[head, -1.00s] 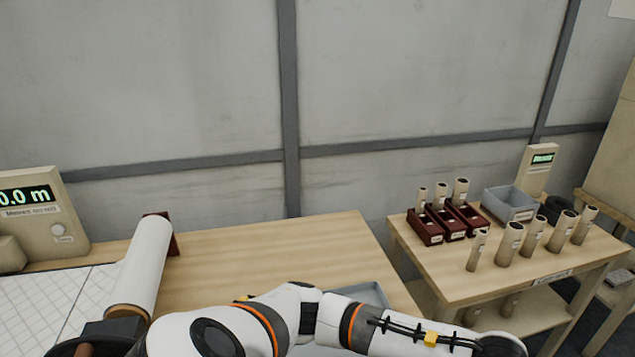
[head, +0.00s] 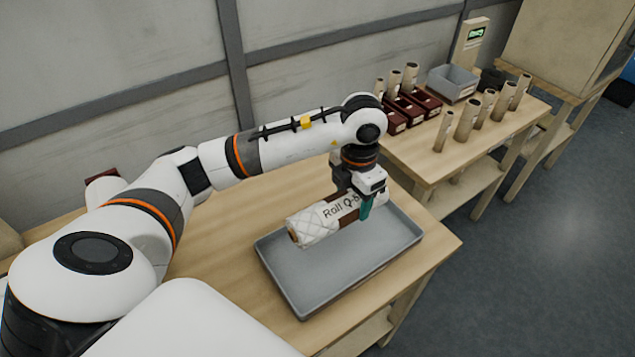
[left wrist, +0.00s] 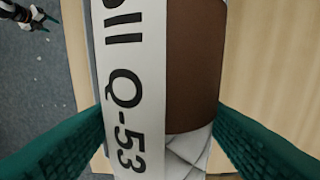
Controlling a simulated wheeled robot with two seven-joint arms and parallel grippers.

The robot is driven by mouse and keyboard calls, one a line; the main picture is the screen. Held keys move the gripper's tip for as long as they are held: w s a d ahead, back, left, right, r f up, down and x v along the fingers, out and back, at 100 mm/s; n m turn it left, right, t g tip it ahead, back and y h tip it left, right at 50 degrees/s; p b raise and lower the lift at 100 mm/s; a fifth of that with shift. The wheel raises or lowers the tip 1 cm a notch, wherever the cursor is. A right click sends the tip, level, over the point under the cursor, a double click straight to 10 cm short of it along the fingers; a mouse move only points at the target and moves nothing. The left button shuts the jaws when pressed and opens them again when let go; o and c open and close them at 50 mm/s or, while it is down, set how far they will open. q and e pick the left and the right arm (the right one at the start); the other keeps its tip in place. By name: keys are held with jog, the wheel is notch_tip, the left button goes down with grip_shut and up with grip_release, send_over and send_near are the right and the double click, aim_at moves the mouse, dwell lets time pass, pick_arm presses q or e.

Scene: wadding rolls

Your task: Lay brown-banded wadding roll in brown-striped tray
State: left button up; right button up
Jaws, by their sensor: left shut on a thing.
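The white quilted wadding roll (head: 312,226) has a brown band and a label reading "Roll Q-53" in the left wrist view (left wrist: 130,90). My left gripper (head: 364,204) is shut on it near the brown band, with green fingers on both sides. The roll is held lying nearly level over the grey tray (head: 300,295). Whether its underside touches the tray cannot be told. A small brown patch shows on the tray's near outer side. My right gripper (left wrist: 40,22) shows small at the upper left of the left wrist view, its green fingers apart and empty.
The tray stands on a wooden table (head: 225,230) with bare wood around it. A second table at the right bears dark red bins (head: 410,110), several cardboard tubes (head: 467,120) and a grey bin (head: 452,82). Open floor lies at the right.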

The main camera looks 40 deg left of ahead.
aim_at(358, 213)
pick_arm(q)
jog(key=f, duration=0.2)
jog(key=d+f+p, duration=0.1)
jog(key=f, duration=0.1)
jog(key=shift+w+d+f, duration=0.15)
jog(key=shift+w+f, duration=0.05)
jog(key=shift+f, duration=0.75)
notch_tip(358, 213, down, 3)
jog(key=shift+s+f+p, duration=0.1)
jog(key=shift+p, duration=0.4)
jog(key=shift+f, duration=0.2)
jog(key=shift+a+f, duration=0.1)
jog(key=shift+a, duration=0.1)
jog(key=o, duration=1)
pick_arm(e)
jog(key=shift+w+d+r, duration=0.2)
jog(key=shift+d+r, duration=0.25)
jog(key=shift+w+d+r, duration=0.2)
jog(key=shift+d+r, duration=0.2)
jog(key=shift+d, duration=0.05)
